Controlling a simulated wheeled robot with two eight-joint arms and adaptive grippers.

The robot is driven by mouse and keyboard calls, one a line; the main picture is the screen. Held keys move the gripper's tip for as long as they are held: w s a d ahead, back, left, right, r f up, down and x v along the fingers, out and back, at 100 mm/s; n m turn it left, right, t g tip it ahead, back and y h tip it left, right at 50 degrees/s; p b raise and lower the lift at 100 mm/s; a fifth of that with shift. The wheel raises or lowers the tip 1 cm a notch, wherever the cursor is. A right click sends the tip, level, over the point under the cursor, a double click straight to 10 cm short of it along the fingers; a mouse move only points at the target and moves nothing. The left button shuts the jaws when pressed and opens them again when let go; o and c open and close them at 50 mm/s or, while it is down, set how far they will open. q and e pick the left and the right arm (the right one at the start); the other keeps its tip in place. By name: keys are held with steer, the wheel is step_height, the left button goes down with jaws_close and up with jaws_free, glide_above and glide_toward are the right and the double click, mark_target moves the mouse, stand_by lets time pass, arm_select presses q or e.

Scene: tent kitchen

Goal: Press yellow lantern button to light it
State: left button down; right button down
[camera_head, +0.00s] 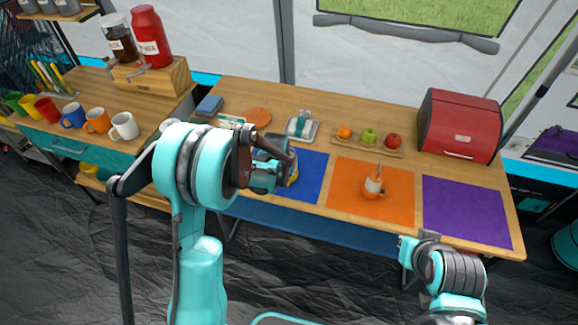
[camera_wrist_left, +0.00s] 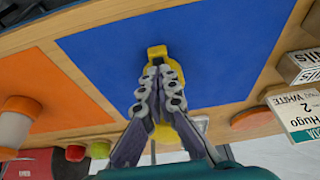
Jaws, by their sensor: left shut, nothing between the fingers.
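The yellow lantern (camera_head: 294,177) stands on the blue mat (camera_head: 312,175) on the table. In the head view it is mostly hidden behind my left gripper (camera_head: 288,160). In the left wrist view, a yellow part of the lantern (camera_wrist_left: 157,51) shows just beyond the tips of my left gripper (camera_wrist_left: 157,72), and more yellow shows behind the fingers. The fingers are shut and empty, at or very close to the lantern; I cannot tell if they touch it. The button and any light are not visible. My right gripper (camera_head: 409,248) is low, in front of the table's edge.
An orange and white object (camera_head: 374,182) stands on the orange mat (camera_head: 345,205). The purple mat (camera_head: 465,210) is bare. Behind are a fruit tray (camera_head: 402,150), a red bread box (camera_head: 459,125) and an orange disc (camera_head: 257,116). Mugs (camera_head: 97,120) stand on the left counter.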

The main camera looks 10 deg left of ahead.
arm_select(q)
steer(key=shift+f+b, duration=0.65)
steer(key=shift+f, duration=0.15)
steer(key=shift+r, duration=0.1)
stand_by(0.3)
step_height(320, 180, up, 7)
steer(key=p, duration=0.4)
steer(key=shift+p, duration=0.4)
steer(key=s+r+t, duration=0.2)
steer(key=s+r, duration=1)
steer(key=r, duration=0.2)
steer(key=s+r+t, duration=0.1)
steer(key=s, duration=1.2)
steer(key=shift+s+r, duration=0.2)
steer(key=shift+r, duration=0.15)
